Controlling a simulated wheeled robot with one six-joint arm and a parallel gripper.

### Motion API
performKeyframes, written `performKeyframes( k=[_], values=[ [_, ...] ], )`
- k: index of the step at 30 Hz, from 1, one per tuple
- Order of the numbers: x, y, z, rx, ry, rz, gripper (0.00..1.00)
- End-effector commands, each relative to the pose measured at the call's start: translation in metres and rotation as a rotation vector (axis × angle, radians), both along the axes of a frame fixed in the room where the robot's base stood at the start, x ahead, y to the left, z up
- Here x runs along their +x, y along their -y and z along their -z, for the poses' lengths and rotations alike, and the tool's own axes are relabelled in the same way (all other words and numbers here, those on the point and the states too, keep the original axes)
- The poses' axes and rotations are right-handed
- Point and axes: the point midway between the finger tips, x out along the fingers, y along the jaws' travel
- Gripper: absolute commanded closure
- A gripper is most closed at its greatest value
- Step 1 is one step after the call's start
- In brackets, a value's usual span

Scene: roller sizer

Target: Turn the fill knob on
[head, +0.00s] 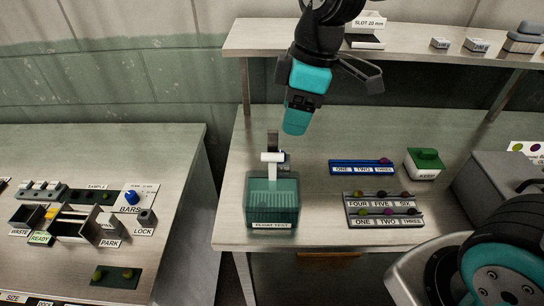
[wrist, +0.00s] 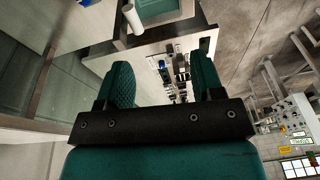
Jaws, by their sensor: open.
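A green see-through tank (head: 272,203) with a label on its front, seemingly "FLOAT TEST", stands at the left of the right-hand bench. A small tap-like fitting with a white crosspiece (head: 272,157) rises at its back edge. No part is legibly marked as the fill knob. My gripper (head: 296,122) hangs above and a little right of this fitting, apart from it. In the wrist view my gripper (wrist: 160,78) has its two green fingers spread with nothing between them. A white cylinder (wrist: 155,8) shows beyond them at the top, beside a green surface.
Right of the tank are a blue rack (head: 361,167), a grey numbered rack (head: 384,211) and a green KEEP box (head: 425,160). A shelf (head: 410,37) runs above the bench's back. A gap separates the benches.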

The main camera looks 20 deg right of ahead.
Motion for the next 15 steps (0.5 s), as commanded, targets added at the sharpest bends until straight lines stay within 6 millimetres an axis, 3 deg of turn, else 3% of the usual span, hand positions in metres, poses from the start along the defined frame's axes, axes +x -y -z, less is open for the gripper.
performKeyframes(
  k=[1, 3, 6, 10, 15],
  values=[
    [0.031, 0.004, 0.023, -0.037, 0.012, -0.106, 0.39],
    [0.069, 0.012, 0.047, -0.088, 0.038, -0.274, 0.39],
    [0.108, 0.021, 0.079, -0.144, 0.056, -0.477, 0.39],
    [0.139, 0.028, 0.109, -0.186, 0.062, -0.678, 0.39],
    [0.157, 0.031, 0.131, -0.207, 0.060, -0.826, 0.39]
  ],
)
